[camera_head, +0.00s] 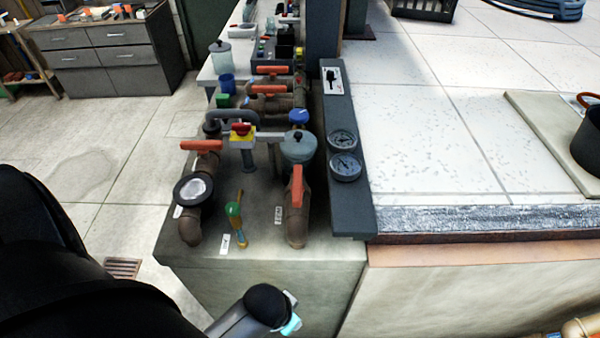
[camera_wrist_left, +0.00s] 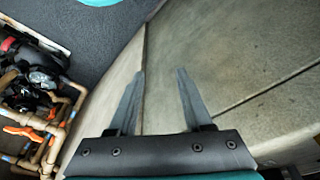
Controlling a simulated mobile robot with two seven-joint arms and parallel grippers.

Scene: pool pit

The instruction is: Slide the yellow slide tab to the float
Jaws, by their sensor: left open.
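I cannot pick out a yellow slide tab or a float for certain. In the head view, a small yellow block with a red knob (camera_head: 241,131) stands among the pipes on the concrete plinth (camera_head: 205,262). A small green and yellow fitting (camera_head: 235,222) stands nearer, beside a white tag. My left gripper (camera_wrist_left: 161,73) is open and empty in the left wrist view, facing bare pale concrete surfaces. In the head view my left arm reaches in at the bottom, low in front of the plinth; its fingertips cannot be made out there. My right gripper is not in view.
Brown pipes with orange lever handles (camera_head: 297,188) crowd the plinth. A dark panel (camera_head: 352,205) with two gauges stands along its right side. A pale tiled ledge (camera_head: 440,150) lies right. Pipes with orange handles (camera_wrist_left: 22,132) show at the left wrist view's left.

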